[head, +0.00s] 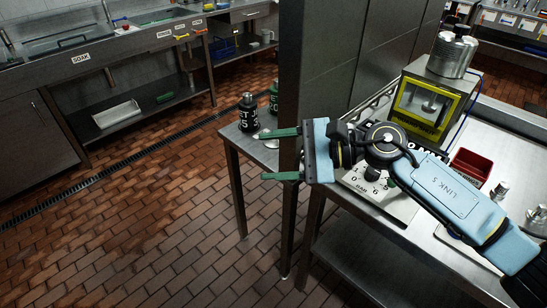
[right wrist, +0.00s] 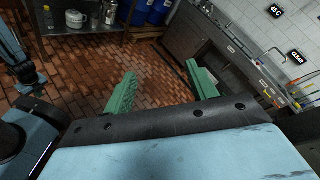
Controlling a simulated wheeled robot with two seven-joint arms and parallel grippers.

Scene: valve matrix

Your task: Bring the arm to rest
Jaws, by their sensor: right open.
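My right arm reaches in from the right in the head view, over the steel bench. Its gripper (head: 280,154) points left, with two green fingers spread apart and nothing between them. My left gripper does not show in the head view.
A dark bottle (head: 248,113) stands on a small steel table (head: 233,133) just beyond the fingers. A steel post (head: 289,100) rises close by. On the bench are a yellow-framed machine (head: 424,104) and a red bin (head: 471,167). Brick floor (head: 150,215) is clear at left.

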